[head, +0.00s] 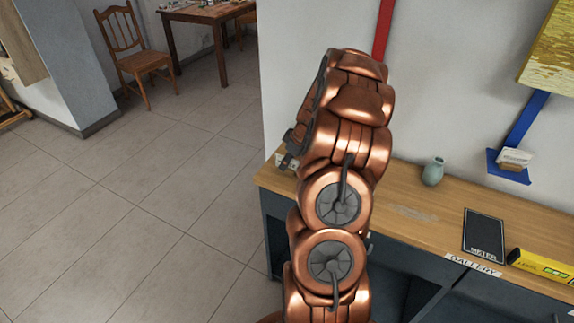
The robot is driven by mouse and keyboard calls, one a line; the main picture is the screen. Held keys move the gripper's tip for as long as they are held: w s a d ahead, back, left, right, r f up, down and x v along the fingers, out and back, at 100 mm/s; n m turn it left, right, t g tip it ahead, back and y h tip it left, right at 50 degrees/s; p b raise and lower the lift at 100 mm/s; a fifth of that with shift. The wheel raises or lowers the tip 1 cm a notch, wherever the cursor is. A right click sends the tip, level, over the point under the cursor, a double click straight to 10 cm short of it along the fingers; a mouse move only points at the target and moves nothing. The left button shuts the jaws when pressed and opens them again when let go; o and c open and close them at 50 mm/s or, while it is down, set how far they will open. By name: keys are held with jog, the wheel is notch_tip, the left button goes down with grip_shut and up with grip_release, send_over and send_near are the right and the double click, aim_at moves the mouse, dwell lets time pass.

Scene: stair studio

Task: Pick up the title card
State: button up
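My copper-coloured arm rises through the middle of the head view. My gripper (289,160) is small and dark, at the left side of the arm, over the left end of the wooden counter top. The arm partly hides it, and its fingers are too small to tell open from shut. Something pale shows beside it, but I cannot tell what. No title card can be named with certainty. A small whitish block or card stack (515,157) rests on a blue wall ledge (511,175) at the right, well apart from my gripper.
The wooden counter (402,217) runs along the wall and holds a grey-green vase (433,171), a black METER panel (484,232) and a yellow level (545,265). A white GALLERY strip (474,265) lies at its front edge. Clear tiled floor (150,220) lies left; a chair (137,55) stands farther back.

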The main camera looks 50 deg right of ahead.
grip_shut()
jog(key=shift+r, duration=0.1)
dwell(0.5)
